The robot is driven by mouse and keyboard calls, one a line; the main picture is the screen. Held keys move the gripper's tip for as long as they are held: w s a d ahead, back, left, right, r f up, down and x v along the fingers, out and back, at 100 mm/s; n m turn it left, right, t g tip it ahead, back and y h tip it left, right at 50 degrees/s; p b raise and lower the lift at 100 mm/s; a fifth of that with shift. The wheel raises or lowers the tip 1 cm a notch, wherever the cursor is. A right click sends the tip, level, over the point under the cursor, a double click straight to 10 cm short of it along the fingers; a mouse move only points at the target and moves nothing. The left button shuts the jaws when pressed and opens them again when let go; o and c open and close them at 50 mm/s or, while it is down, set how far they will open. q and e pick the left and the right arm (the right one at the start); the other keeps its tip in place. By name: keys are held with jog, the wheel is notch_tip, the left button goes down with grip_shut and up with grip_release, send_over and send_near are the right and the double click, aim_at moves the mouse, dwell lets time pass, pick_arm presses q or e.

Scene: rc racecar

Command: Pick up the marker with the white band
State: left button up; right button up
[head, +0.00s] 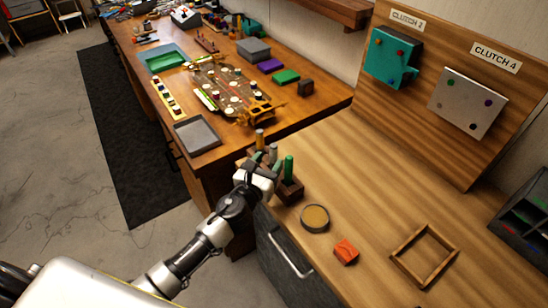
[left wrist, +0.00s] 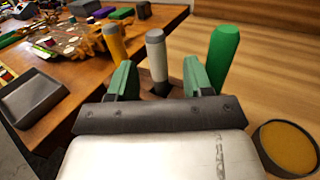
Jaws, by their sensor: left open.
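A wooden holder (head: 290,192) stands near the left edge of the light wood counter with upright markers in it. An orange marker with a grey top (left wrist: 115,42), a pale grey-white marker with a darker grey top (left wrist: 157,58) and a green marker (left wrist: 225,50) show in the left wrist view. A distinct white band is hard to make out; the middle marker's body is pale. My left gripper (left wrist: 161,78) is open, its green fingers on either side of the pale marker in that view. Contact is unclear.
A round tan-topped dish (head: 315,217), an orange-red block (head: 346,252) and a square wooden frame (head: 425,256) lie on the counter. A grey tray (head: 197,136) sits on the darker bench behind. The counter's middle is clear.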

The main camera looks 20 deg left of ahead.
aim_at(272, 155)
pick_arm(q)
jog(key=w, duration=0.2)
jog(key=shift+w+r, duration=0.15)
jog(key=shift+w, duration=0.2)
jog(key=shift+w+d, duration=0.15)
jog(key=shift+w, duration=0.3)
jog(key=shift+s, duration=0.1)
jog(key=shift+c, duration=0.2)
jog(key=c, duration=0.4)
grip_shut()
pick_arm(e)
jog(key=shift+a+r, duration=0.3)
jog(key=shift+a, duration=0.05)
jog(key=shift+d, duration=0.1)
